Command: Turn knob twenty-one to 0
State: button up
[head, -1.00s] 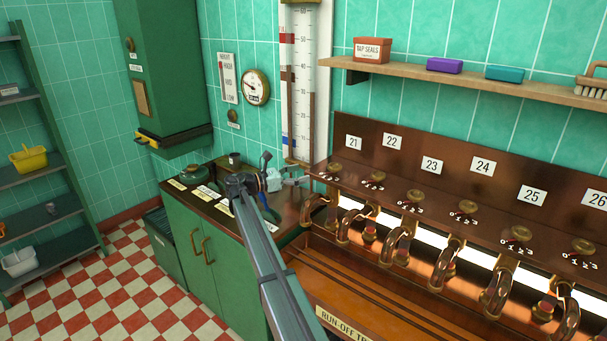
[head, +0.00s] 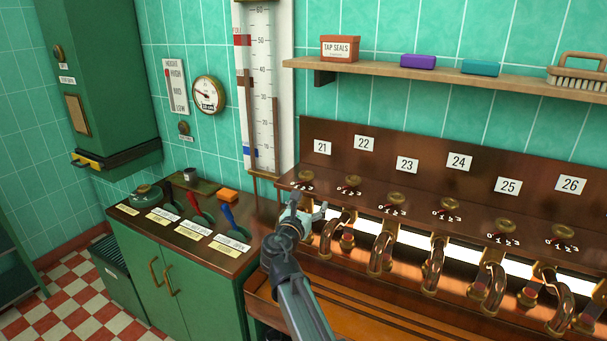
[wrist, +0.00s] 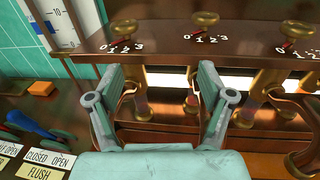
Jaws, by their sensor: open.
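Knob twenty-one (head: 305,176) is the leftmost brass knob on the copper panel, under the plate marked 21 (head: 322,147). It also shows at the upper left in the wrist view (wrist: 118,26), above a scale of 0 to 3 with a red mark.
Knob twenty-two (head: 353,181) is close on the right, with more knobs beyond. Curved copper pipes (head: 382,247) stick out below the panel. On the left, a green cabinet (head: 140,258) carries levers and an orange block (head: 229,196). A wooden shelf (head: 440,76) hangs above.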

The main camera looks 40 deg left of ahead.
aim_at(305, 178)
jog(key=w+a+y+p, duration=0.1)
jog(key=w+a, duration=0.2)
jog(key=w, duration=0.1)
jog(key=w+a+n+y+p, duration=0.1)
jog(key=w+a, duration=0.2)
jog(key=a, duration=0.1)
jog(key=w+a+n+g+y+p, duration=0.1)
jog(key=w+a, duration=0.3)
jog(key=shift+w+r+p, duration=0.25)
jog(key=shift+w+p, duration=0.1)
jog(key=shift+p, duration=0.05)
jog(key=shift+w+a, duration=0.3)
jog(key=shift+w, duration=0.3)
